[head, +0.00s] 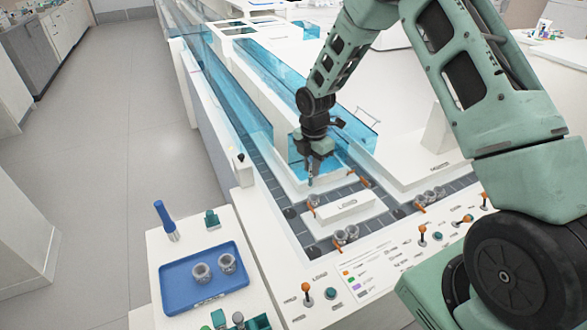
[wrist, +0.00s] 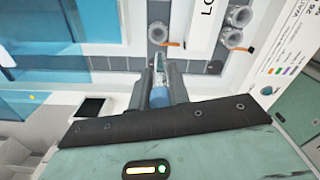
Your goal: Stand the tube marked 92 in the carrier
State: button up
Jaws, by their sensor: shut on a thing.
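My gripper (head: 311,172) is shut on a tube and holds it above the track, near the block marked LOAD. In the wrist view the tube (wrist: 160,94) sits between the two fingers, blue at the near end and clear towards the tip. Its marking cannot be read. A grey round carrier (head: 313,200) stands on the track just below the tube's tip, beside an orange stop. In the wrist view this carrier (wrist: 158,34) lies just beyond the tube's tip. The tube looks apart from the carrier, though the exact gap is hard to tell.
More carriers (head: 346,235) stand on the track in front of the LOAD block (head: 345,206), and others (head: 430,196) to its right. A blue tray (head: 178,293) at the lower left holds two carriers. Clear blue covers (head: 300,153) stand close behind my gripper.

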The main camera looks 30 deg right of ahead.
jog(key=f+b, duration=0.1)
jog(key=d+f+b, duration=0.1)
jog(key=f, duration=0.1)
jog(key=f+b, duration=0.1)
jog(key=f, duration=0.1)
jog(key=shift+w+d+f+b, duration=0.1)
jog(key=shift+w+d+b, duration=0.15)
jog(key=shift+d+b, duration=0.15)
jog(key=shift+f, duration=0.45)
dwell(1.3)
jog(key=shift+f, duration=0.4)
jog(key=shift+f+b, duration=0.3)
jog(key=shift+f, duration=0.25)
dwell(0.4)
jog(key=o, duration=0.8)
